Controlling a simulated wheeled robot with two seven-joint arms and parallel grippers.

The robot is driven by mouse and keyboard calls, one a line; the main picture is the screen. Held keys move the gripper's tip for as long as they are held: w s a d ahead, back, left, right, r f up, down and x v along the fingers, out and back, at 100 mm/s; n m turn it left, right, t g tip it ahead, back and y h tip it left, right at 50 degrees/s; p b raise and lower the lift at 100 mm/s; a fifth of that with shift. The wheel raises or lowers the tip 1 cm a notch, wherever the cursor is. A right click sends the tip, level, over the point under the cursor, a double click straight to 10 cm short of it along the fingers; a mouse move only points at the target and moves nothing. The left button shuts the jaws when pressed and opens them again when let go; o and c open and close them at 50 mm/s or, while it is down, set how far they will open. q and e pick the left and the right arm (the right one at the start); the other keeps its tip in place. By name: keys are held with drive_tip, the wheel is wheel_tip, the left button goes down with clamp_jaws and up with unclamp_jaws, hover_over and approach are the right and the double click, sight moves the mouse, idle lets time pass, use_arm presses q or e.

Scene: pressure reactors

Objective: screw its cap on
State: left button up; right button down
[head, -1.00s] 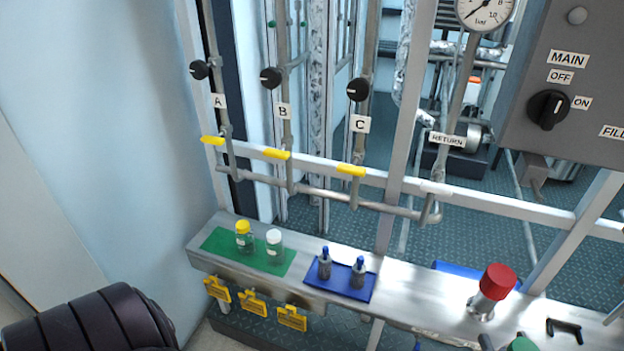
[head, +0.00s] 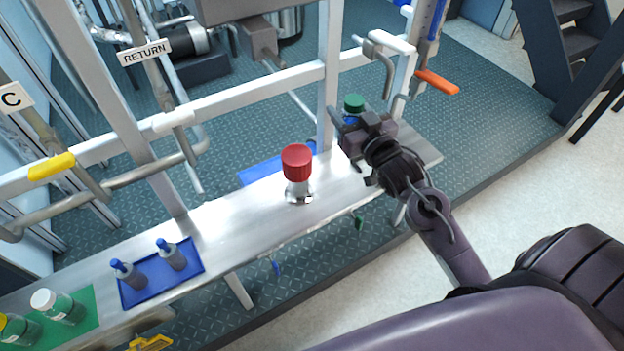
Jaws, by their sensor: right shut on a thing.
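A green cap (head: 354,102) shows at the far right part of the metal shelf, with a small blue part (head: 350,119) just under it. My right gripper (head: 350,126) is at this green-capped item, its jaws shut around it below the cap. The jaws hide most of the item, so I cannot tell how the cap sits on it or whether it touches the shelf. My left gripper is not in view.
The metal shelf (head: 236,226) carries a red-topped fitting (head: 297,168), a blue mat (head: 190,281) with two blue-tipped bottles, and a green mat (head: 85,325) with white-capped (head: 58,307) and yellow-capped (head: 17,330) bottles. Upright posts and pipes stand behind. An orange-handled lever (head: 437,82) is at the right.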

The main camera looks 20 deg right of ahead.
drive_tip(key=shift+w+d+r+h, duration=0.15)
drive_tip(key=shift+w+d+h, duration=0.15)
drive_tip(key=shift+w+d, duration=0.2)
wheel_tip(320, 180, down, 20)
drive_tip(key=shift+r+b, duration=0.25)
drive_tip(key=shift+b, duration=1)
drive_tip(key=shift+f, duration=0.3)
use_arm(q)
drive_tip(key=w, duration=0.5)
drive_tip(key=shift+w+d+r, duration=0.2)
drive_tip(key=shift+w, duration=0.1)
